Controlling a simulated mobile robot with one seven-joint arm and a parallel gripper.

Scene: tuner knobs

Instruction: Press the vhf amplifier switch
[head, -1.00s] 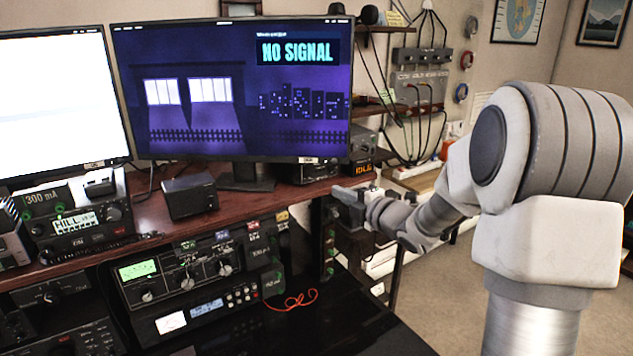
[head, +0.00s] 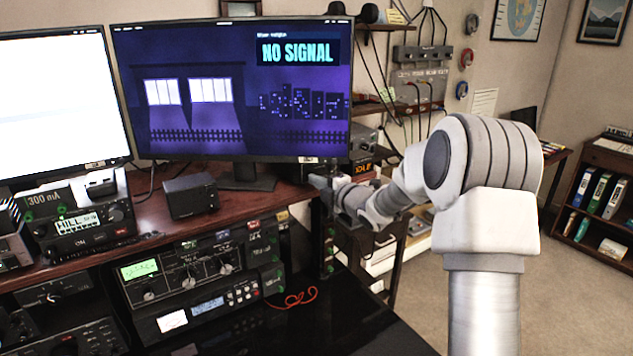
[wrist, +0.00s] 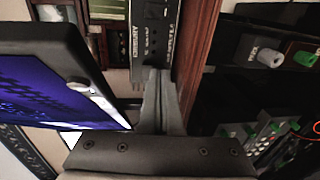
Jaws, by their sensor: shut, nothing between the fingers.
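My gripper (head: 320,182) is shut and empty, at the desk's right end just below the monitor's lower right corner. In the wrist view its closed fingers (wrist: 160,98) point up the picture, toward a dark box (wrist: 153,40) with white lettering and small front details. That lettering is too blurred to read. In the head view a box with an orange display (head: 360,166) stands behind my gripper, partly covered by it. I cannot tell which control is the vhf amplifier switch, or whether the fingers touch the box.
The monitor (head: 230,90) stands close to my gripper; its edge (wrist: 85,60) lies left of the fingers in the wrist view. The desk's wooden edge (wrist: 197,45) runs to their right. Beyond are a grey knob (wrist: 268,57) and a green knob (wrist: 305,59).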

